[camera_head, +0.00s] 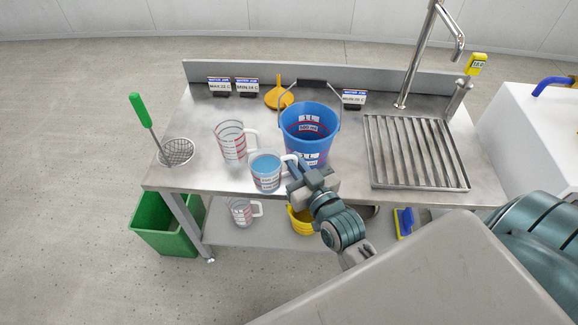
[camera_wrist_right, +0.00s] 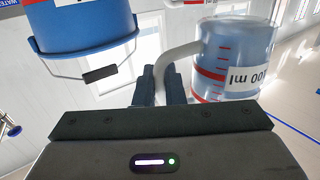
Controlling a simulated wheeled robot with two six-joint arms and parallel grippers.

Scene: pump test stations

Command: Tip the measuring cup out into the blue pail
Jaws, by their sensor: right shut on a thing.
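My right gripper (camera_head: 298,172) is shut on the white handle of a clear measuring cup (camera_head: 266,173) with red marks and bluish water in it. The cup is upright near the counter's front edge, left of the gripper; whether it touches the counter is hard to tell. In the right wrist view the cup (camera_wrist_right: 236,50) is at the right and the gripper's fingers (camera_wrist_right: 160,88) close on its handle. The blue pail (camera_head: 310,128) stands on the counter just behind and right of the cup. The pail (camera_wrist_right: 80,25) is also at the wrist view's upper left. My left gripper is out of view.
A second clear jug (camera_head: 231,143) stands left of the held cup. A strainer (camera_head: 176,152) with a green handle lies farther left. An orange funnel (camera_head: 279,96) and small signs stand at the back. A drain grate (camera_head: 415,150) and tap are right. Smaller jug (camera_head: 240,211) sits below.

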